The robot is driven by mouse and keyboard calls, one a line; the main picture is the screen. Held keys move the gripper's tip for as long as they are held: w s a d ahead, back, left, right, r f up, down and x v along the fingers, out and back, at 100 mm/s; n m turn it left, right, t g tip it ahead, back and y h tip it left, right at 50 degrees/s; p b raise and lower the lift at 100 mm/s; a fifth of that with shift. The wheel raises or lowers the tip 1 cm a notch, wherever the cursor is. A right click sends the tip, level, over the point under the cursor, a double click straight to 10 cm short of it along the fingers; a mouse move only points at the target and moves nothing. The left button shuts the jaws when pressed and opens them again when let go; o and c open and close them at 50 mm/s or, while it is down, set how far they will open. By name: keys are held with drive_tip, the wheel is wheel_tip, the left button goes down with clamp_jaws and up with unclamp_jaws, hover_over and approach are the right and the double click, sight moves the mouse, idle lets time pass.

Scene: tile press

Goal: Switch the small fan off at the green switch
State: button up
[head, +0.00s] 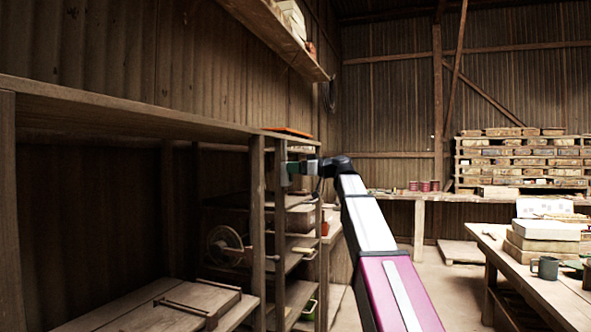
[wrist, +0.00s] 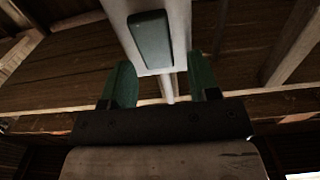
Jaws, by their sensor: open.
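In the wrist view the green switch (wrist: 151,41), a dark green upright plate, sits on a pale post (wrist: 181,22). My gripper (wrist: 160,66) is open, its two green fingers apart on either side of the post's lower end, with the switch just beyond and between them. I cannot tell whether the fingers touch the post. In the head view my gripper (head: 287,170) is at the shelf's front uprights, and the switch cannot be made out. A round, spoked object (head: 224,246) on the lower left shelf may be the small fan; I cannot tell whether it is turning.
The wooden shelf unit (head: 256,190) has several boards and uprights close around my gripper. An orange flat piece (head: 288,132) lies on its top. At right, a table (head: 525,268) holds boxes and a green mug (head: 545,267). The floor (head: 450,290) between is mostly clear.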

drive_tip(key=c, duration=0.9)
drive_tip(key=shift+s+d+f+t+y, duration=0.15)
drive_tip(key=shift+t+y, duration=0.1)
drive_tip(key=shift+y, duration=0.35)
drive_tip(key=shift+w+d+f+t+y, duration=0.1)
drive_tip(key=shift+t+y, duration=0.1)
drive_tip(key=shift+y, duration=0.4)
drive_tip(key=shift+s+d+f+t+y, duration=0.15)
drive_tip(key=shift+t+y, duration=0.1)
drive_tip(key=shift+y, duration=0.35)
drive_tip(key=shift+a, duration=0.1)
drive_tip(key=o, duration=0.9)
drive_tip(key=v, duration=1)
drive_tip(key=shift+d+f, duration=0.15)
drive_tip(key=shift+d, duration=0.2)
